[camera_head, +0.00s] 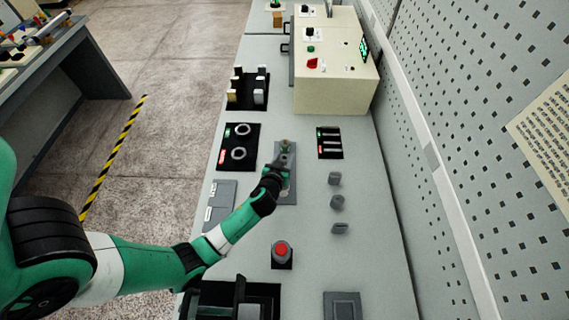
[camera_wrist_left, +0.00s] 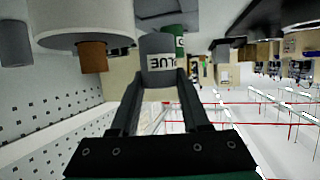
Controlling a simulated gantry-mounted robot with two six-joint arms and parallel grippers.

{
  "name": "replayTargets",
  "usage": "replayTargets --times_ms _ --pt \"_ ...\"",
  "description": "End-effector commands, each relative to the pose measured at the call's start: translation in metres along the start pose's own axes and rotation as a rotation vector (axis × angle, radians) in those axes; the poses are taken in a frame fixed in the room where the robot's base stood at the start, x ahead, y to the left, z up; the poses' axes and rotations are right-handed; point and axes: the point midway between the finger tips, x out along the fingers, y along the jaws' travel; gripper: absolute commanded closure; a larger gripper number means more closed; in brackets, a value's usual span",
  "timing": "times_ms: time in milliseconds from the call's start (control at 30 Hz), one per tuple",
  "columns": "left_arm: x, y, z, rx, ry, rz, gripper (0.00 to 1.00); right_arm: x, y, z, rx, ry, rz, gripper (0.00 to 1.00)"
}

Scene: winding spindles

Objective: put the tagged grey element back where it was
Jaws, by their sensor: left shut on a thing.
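The tagged grey element (camera_wrist_left: 157,52) is a grey cylinder with a white label, partly legible as "UE". In the wrist view it is between the two fingers of my left gripper (camera_wrist_left: 160,82), which is shut on it. In the head view my left gripper (camera_head: 284,163) is over the grey plate (camera_head: 289,192) in the middle of the bench, and the held element is mostly hidden there. A green element (camera_wrist_left: 175,34) with a white label is close behind the grey one. My right gripper is not in view.
Several panels lie left of the plate, including one with two rings (camera_head: 239,154). Three small grey knobs (camera_head: 337,202) stand to the right. A red button (camera_head: 282,250) is nearer, and a beige box (camera_head: 335,80) stands at the back. A perforated wall (camera_head: 480,120) bounds the right.

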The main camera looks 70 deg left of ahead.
Motion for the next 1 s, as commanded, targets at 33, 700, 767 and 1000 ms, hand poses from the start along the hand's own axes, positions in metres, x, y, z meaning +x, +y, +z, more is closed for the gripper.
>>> replayTargets --times_ms 33,700,767,1000 --pt "0.006 0.000 0.011 0.003 -0.002 -0.002 1.00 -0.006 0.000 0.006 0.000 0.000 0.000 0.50" --pt "0.013 0.000 0.031 0.000 -0.001 -0.001 0.25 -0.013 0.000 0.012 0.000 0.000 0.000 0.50" --pt "0.013 0.000 0.031 0.000 -0.001 -0.001 0.24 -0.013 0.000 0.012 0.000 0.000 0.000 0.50" --pt "0.013 0.000 0.030 0.000 0.000 -0.001 0.24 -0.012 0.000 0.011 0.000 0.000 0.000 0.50"
